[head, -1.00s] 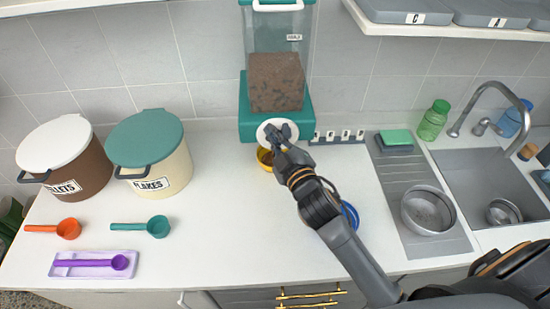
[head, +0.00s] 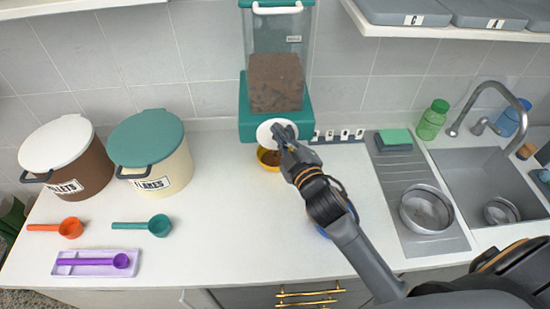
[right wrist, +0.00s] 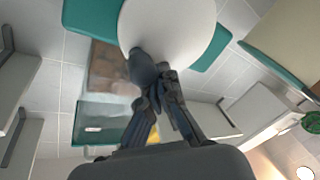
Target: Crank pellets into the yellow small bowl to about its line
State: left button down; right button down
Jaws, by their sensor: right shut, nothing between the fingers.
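The dispenser (head: 275,40) stands at the back wall, with a clear hopper, a teal base and brown pellets (head: 274,85) inside. A white crank disc (head: 268,128) is on its front. The yellow small bowl (head: 262,160) sits below the disc, partly hidden by my right gripper; brown pellets show in it, but its line does not. My right gripper (head: 281,135) is shut at the disc. In the right wrist view the fingers reach a dark knob (right wrist: 143,68) on the white disc (right wrist: 170,25). My left gripper is out of view.
A flakes bin (head: 150,155) and a brown pellets bin (head: 75,160) stand left. Orange (head: 70,227), teal (head: 158,225) and purple (head: 120,260) scoops lie in front. A blue object (head: 352,212) is mostly behind my arm. A metal bowl (head: 427,210) sits on the drainboard, right.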

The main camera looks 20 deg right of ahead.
aim_at(292, 136)
jog(key=shift+s+d, duration=0.15)
jog(key=shift+d, duration=0.35)
jog(key=shift+d+f, duration=0.1)
jog(key=shift+s+d+f, duration=0.15)
jog(key=shift+d, duration=0.25)
jog(key=shift+d+f, duration=0.1)
jog(key=shift+s+d+f, duration=0.1)
jog(key=shift+d+f, duration=0.05)
jog(key=shift+d, duration=0.2)
jog(key=shift+f, duration=0.1)
